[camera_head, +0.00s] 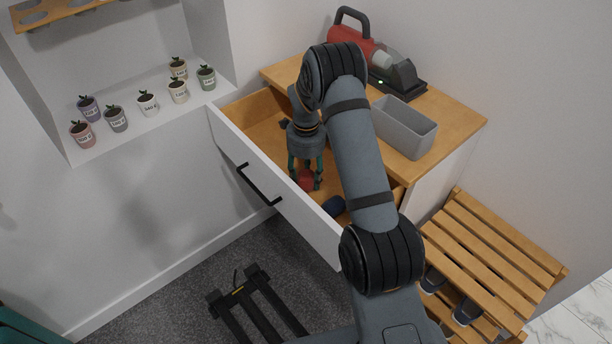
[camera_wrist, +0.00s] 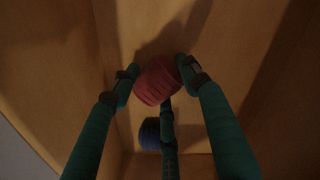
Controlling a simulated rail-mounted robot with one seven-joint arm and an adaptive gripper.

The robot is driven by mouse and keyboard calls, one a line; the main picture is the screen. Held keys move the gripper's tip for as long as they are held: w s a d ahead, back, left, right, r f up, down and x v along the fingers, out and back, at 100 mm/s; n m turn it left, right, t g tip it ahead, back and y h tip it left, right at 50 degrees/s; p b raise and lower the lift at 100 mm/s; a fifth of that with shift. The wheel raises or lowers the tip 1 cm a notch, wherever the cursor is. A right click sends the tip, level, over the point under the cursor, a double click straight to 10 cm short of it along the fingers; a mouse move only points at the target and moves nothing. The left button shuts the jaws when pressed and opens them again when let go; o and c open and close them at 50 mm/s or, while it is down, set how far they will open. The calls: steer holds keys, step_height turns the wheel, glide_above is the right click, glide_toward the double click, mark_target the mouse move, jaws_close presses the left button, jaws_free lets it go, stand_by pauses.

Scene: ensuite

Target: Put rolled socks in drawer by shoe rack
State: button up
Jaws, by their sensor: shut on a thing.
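My gripper (camera_head: 306,176) reaches down inside the open drawer (camera_head: 232,133) of the wooden-topped cabinet. Its green fingers are shut on red rolled socks (camera_head: 306,183), low in the drawer. In the wrist view the red roll (camera_wrist: 157,80) sits between the fingertips of my gripper (camera_wrist: 158,84). Whether it touches the drawer floor is unclear. A dark blue roll (camera_head: 334,206) lies in the drawer to the right of the gripper; it also shows in the wrist view (camera_wrist: 149,133), apart from the red roll. My arm hides part of the drawer.
A grey bin (camera_head: 405,128) and a red handheld vacuum (camera_head: 362,45) stand on the cabinet top. A slatted wooden shoe rack (camera_head: 490,250) with dark shoes is at the right. Several small potted plants (camera_head: 148,104) line a wall niche. A black slatted frame (camera_head: 256,304) lies on the carpet.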

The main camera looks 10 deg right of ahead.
mark_target(306, 174)
steer(key=shift+f, duration=0.3)
steer(key=o, duration=1)
steer(key=shift+r, duration=0.1)
steer(key=shift+o, duration=0.6)
step_height(306, 174, up, 12)
steer(key=shift+r, duration=0.2)
